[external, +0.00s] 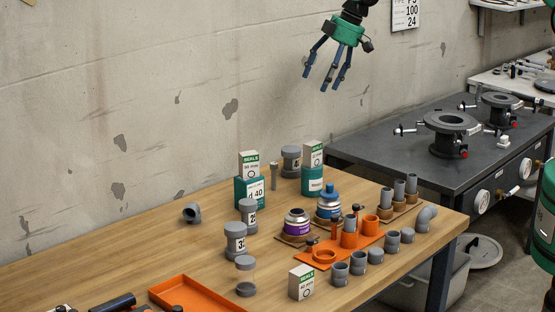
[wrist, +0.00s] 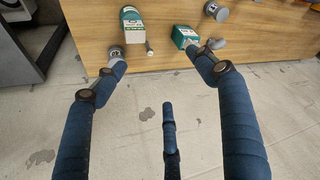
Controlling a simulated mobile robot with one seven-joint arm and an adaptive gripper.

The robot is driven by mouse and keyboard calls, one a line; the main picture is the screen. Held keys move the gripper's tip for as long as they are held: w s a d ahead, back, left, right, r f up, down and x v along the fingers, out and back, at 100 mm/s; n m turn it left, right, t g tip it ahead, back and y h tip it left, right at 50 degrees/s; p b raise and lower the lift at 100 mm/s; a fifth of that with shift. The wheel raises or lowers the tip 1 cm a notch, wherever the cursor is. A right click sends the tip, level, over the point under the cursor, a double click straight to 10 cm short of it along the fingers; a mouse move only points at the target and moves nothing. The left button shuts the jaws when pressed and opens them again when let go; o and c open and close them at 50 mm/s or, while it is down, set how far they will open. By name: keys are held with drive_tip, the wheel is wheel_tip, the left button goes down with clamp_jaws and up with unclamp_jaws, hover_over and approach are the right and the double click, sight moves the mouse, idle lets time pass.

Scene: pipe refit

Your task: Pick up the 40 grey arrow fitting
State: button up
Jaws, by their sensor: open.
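My gripper (external: 325,78) hangs high in front of the wall above the table's back edge; its three blue fingers are spread, open and empty.

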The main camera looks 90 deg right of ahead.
approach(292, 159)
wheel_tip(292, 159, up, 3)
drive_tip(key=s+d, duration=0.1)
drive_tip(key=d, duration=0.2)
drive_tip(key=shift+s+a+f, duration=0.1)
drive_tip(key=shift+a+f, duration=0.05)
drive_tip(key=shift+a, duration=0.15)
drive_tip(key=shift+f, duration=0.1)
drive_tip(key=shift+b+x, duration=0.55)
drive_tip(key=shift+x, duration=3.65)
drive_tip(key=shift+b+x, duration=0.4)
drive_tip(key=shift+x, duration=2.2)
drive_tip(key=c, duration=1.2)
